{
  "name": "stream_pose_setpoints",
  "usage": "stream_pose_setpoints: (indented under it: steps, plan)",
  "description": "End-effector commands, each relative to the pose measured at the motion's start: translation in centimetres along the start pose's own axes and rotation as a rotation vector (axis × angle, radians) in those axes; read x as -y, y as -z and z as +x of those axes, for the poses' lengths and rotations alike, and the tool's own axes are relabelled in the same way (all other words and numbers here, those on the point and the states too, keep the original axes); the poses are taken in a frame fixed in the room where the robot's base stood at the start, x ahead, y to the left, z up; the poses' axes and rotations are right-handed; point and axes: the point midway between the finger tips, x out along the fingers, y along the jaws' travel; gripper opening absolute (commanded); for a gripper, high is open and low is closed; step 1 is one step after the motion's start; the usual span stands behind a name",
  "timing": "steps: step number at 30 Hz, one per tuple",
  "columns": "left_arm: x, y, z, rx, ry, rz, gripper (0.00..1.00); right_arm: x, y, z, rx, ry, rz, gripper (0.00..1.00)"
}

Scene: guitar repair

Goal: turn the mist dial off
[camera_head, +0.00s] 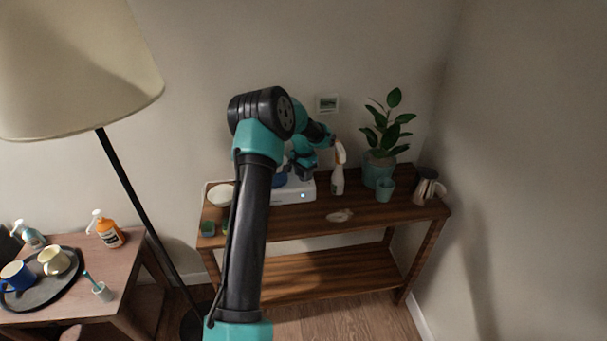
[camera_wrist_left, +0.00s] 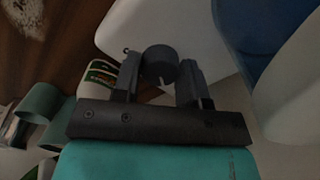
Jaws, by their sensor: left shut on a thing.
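The mist dial (camera_wrist_left: 160,64) is a dark round knob on the white base of a device in the left wrist view. My left gripper (camera_wrist_left: 161,77) has one finger on each side of the dial and is shut on it. In the head view the white device (camera_head: 292,193) stands on the wooden console table, with a small bluish light on its front. A blue part (camera_head: 280,181) of it shows beside my arm. My left gripper (camera_head: 303,170) is over the device there, and the dial is hidden. My right gripper is in neither view.
A white spray bottle (camera_head: 338,180) stands close right of the device. Further right are a potted plant (camera_head: 379,172), a teal cup (camera_head: 385,189) and a metal pitcher (camera_head: 425,187). A pale crumpled cloth (camera_head: 340,215) lies near the table's front edge. A floor lamp (camera_head: 75,65) stands at left.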

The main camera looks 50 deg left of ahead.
Motion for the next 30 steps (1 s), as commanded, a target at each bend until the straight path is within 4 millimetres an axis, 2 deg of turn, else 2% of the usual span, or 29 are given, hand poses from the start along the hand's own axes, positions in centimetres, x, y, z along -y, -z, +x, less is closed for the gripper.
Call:
stream_pose_setpoints:
  steps: [9, 23, 24, 30]
  plan:
    - [-0.01, -0.06, 0.03, 0.002, -0.001, -0.156, 0.16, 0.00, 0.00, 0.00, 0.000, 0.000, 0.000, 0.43]
    - [-0.02, -0.07, 0.04, 0.003, -0.001, -0.185, 0.16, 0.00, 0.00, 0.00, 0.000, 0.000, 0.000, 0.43]
    - [-0.03, -0.08, 0.05, 0.003, -0.001, -0.185, 0.40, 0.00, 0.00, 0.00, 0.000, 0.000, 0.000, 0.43]
    - [-0.01, -0.05, 0.03, 0.002, -0.001, -0.185, 0.59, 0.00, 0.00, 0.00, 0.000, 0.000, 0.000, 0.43]
